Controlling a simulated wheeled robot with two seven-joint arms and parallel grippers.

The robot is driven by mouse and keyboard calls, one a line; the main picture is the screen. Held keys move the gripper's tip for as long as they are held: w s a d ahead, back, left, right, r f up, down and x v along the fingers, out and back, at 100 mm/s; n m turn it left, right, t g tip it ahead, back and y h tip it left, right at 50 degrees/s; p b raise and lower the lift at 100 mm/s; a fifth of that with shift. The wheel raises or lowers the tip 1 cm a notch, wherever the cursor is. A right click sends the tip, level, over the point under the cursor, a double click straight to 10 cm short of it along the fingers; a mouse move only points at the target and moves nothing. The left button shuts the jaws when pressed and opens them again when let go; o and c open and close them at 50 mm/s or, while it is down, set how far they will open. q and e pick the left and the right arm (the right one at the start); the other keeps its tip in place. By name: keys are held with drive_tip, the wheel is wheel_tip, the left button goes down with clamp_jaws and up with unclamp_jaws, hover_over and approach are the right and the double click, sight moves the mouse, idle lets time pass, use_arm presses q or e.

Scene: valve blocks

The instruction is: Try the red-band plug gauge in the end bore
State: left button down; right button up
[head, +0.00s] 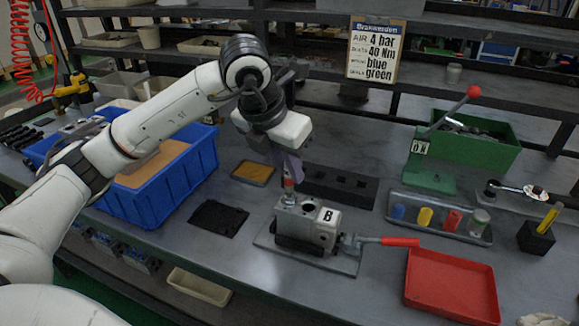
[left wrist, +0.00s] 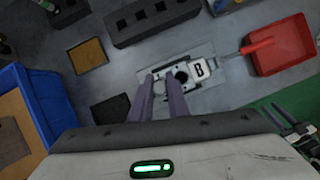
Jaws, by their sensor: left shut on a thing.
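The grey valve block (head: 318,226), marked B, sits in a fixture on a plate on the bench. It also shows in the left wrist view (left wrist: 199,68), with a dark round bore in its top. My left gripper (head: 289,168) points down over the block's left end and is shut on the red-band plug gauge (head: 288,184). The gauge stands roughly upright, its lower end at the block's top face; I cannot tell whether it is in the bore. In the left wrist view my left gripper's fingers (left wrist: 160,98) hide part of the block.
The fixture's red-handled clamp (head: 398,241) reaches right, near a red tray (head: 452,286). A black holed block (head: 338,186) lies behind. A tray of coloured pieces (head: 464,232) is at right, a blue bin (head: 148,207) at left. A black mat (head: 217,217) lies between.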

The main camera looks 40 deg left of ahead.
use_arm(q)
drive_tip(key=shift+f+b, duration=0.6)
drive_tip(key=shift+f, duration=0.15)
drive_tip(key=shift+r, duration=0.2)
idle(1.1)
drive_tip(key=shift+r+p, duration=2.65)
drive_tip(key=shift+r, duration=0.85)
drive_tip(key=shift+f, duration=0.1)
